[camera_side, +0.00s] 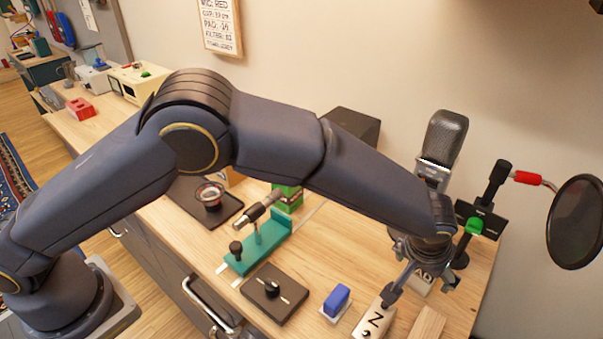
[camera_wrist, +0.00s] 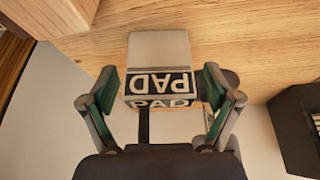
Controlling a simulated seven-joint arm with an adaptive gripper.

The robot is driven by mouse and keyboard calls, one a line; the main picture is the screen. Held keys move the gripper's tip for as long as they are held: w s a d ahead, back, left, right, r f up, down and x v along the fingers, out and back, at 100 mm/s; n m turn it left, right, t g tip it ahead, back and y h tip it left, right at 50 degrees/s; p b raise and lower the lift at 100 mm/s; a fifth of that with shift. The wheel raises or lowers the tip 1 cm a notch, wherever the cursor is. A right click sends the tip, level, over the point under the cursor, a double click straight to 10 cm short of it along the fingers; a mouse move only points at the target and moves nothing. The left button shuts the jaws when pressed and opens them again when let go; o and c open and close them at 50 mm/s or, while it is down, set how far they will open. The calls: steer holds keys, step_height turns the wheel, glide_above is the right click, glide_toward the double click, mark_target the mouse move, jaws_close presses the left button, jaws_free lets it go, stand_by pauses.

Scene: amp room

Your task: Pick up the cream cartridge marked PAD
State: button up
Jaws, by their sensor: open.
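The cream cartridge (camera_wrist: 158,46) lies in the wrist view with a dark label reading PAD, upside down on the top face and upright on the near face. My gripper (camera_wrist: 160,84) is open, with one finger on each side of the cartridge's labelled end. I cannot tell whether the fingers touch it. In the side view my gripper (camera_side: 418,276) is low at the right of the bench, and the PAD cartridge (camera_side: 423,281) shows partly behind its fingers.
A blue block (camera_side: 336,300) is to the left. A microphone (camera_side: 443,140), a black stand with a green part (camera_side: 474,226) and a round filter (camera_side: 577,222) stand close behind and right.

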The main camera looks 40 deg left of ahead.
steer(key=shift+c, duration=0.2)
steer(key=c, duration=1.2)
steer(key=shift+r, duration=0.1)
